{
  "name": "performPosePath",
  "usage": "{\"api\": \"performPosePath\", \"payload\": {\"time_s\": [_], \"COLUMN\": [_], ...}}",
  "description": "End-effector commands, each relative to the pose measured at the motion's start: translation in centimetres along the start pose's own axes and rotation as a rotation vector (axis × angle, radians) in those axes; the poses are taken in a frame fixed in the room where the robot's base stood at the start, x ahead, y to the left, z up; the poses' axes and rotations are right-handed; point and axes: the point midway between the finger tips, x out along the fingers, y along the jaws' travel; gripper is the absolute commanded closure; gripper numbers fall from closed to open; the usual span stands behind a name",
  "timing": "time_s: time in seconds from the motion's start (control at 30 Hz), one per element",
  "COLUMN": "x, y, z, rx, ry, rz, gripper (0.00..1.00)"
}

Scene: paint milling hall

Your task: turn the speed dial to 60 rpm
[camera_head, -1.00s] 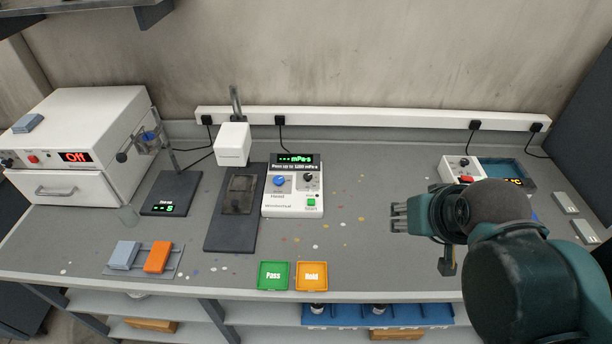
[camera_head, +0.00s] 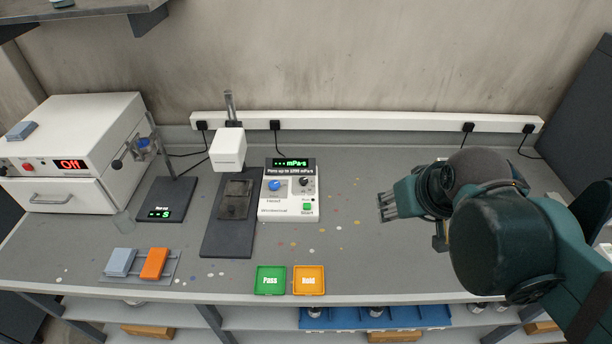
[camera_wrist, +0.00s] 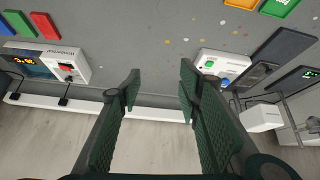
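The white control box (camera_head: 291,212) stands mid-bench with a lit green "mPa·s" display (camera_head: 290,163). It carries a blue knob (camera_head: 274,185), a smaller dark dial (camera_head: 304,182) and a green Start button (camera_head: 307,207). The knob markings are too small to read, so I cannot tell which is the speed dial or its setting. In the wrist view the box (camera_wrist: 222,60) is right of my fingers, and its blue knob (camera_wrist: 225,82) is partly visible. My gripper (camera_head: 384,207) is to the right of the box, apart from it. Its fingers (camera_wrist: 158,72) are spread and empty.
A dark plate (camera_head: 228,236) with a white-headed stand (camera_head: 228,148) is left of the box. Green Pass (camera_head: 270,281) and orange Hold (camera_head: 309,281) trays lie in front. A white unit with a red button (camera_wrist: 64,62) is hidden by my arm in the head view.

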Motion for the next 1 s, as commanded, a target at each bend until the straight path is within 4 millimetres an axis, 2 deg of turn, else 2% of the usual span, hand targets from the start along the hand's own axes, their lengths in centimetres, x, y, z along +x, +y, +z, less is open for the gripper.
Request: {"api": "performPosePath", "payload": {"time_s": [0.1, 0.47, 1.0], "x": [0.3, 2.1, 6.3], "y": [-0.4, -1.8, -4.2], "z": [-1.7, -5.9, -11.8], "rx": [-0.051, -0.215, -0.464], "ry": [-0.02, -0.075, -0.136], "rz": [-0.019, -0.083, -0.201], "gripper": [0.65, 0.65, 0.65]}}
